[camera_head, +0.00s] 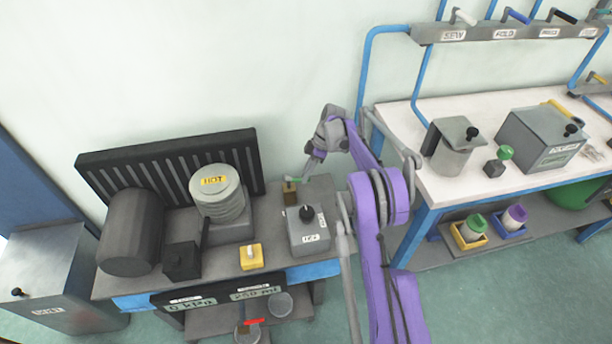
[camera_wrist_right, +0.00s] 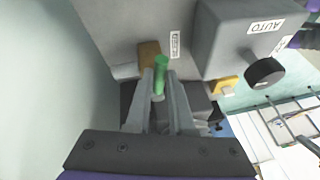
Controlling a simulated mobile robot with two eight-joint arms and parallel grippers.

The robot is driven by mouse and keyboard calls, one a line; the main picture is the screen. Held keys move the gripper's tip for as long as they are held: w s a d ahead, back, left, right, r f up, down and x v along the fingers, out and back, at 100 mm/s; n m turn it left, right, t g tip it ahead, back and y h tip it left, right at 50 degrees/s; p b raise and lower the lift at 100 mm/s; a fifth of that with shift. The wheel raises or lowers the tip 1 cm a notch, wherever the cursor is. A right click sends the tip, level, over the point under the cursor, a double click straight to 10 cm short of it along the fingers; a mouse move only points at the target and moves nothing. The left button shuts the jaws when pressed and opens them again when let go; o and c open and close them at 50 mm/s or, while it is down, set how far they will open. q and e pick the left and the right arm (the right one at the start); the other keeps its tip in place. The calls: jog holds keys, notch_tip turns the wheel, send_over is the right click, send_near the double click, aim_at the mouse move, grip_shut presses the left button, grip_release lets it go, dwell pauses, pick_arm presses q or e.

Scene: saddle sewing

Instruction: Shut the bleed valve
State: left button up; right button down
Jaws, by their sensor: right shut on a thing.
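The bleed valve is a small brass body (camera_head: 290,191) with a green handle (camera_head: 293,179), on the back of the grey bench beside the box with a black knob. In the right wrist view the brass body (camera_wrist_right: 150,55) sits by a small label, with the green handle (camera_wrist_right: 161,68) standing out from it. My right gripper (camera_head: 306,170) reaches down to the valve from the upper right. Its two fingers (camera_wrist_right: 159,82) are shut on the green handle, one on each side. The handle's lower part is hidden between the fingers. My left gripper is not in view.
The grey box with a black knob (camera_head: 311,238) stands just in front of the valve. The hot cylinder (camera_head: 217,190), black drum (camera_head: 130,236) and yellow block (camera_head: 251,256) are to its left. A white-topped table (camera_head: 460,188) with a grey pot (camera_head: 449,152) is at right.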

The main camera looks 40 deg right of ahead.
jog(key=shift+w+d+n+g+p, duration=0.25)
jog(key=shift+w+n+g, duration=0.2)
jog(key=shift+n, duration=0.55)
jog(key=shift+w, duration=0.1)
jog(key=c, duration=0.8)
grip_release()
jog(key=p+v, duration=0.1)
jog(key=v, duration=0.9)
jog(key=shift+d+r, duration=0.15)
jog(key=shift+r, duration=0.2)
